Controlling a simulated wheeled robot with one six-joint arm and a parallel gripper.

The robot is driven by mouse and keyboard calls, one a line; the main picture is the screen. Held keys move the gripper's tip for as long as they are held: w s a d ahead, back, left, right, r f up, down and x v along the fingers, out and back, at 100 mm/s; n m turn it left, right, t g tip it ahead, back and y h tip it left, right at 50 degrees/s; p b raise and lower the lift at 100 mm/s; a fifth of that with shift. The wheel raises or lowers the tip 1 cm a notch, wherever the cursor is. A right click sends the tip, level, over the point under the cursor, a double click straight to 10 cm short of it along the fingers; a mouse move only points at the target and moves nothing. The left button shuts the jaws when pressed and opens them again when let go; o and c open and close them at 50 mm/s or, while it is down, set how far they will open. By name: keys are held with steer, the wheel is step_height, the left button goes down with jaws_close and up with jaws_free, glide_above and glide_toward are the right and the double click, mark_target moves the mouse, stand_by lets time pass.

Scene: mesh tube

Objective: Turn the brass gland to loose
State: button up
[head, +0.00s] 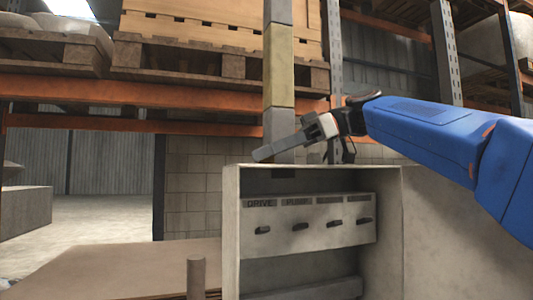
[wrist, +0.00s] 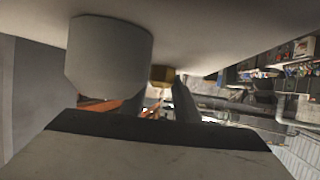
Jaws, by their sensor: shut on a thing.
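The brass gland (wrist: 162,75) shows in the wrist view as a small brass block under a pale surface, just right of a large grey rounded body (wrist: 110,58). One finger of my gripper (wrist: 172,88) stands close against its right side. The gland cannot be made out there.
A labelled panel (head: 308,227) with several dark levers is set in the open cabinet front. A grey and yellowish post (head: 278,65) rises behind my gripper. Pallet racking (head: 60,88) fills the back. Open floor (head: 100,190) lies at the left.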

steer(key=shift+f+n+g+h, duration=0.1)
steer(key=shift+n+g+h, duration=0.4)
steer(key=shift+n+g, duration=1.65)
steer(key=shift+g, duration=0.35)
steer(key=o, duration=1)
steer(key=shift+o, duration=0.2)
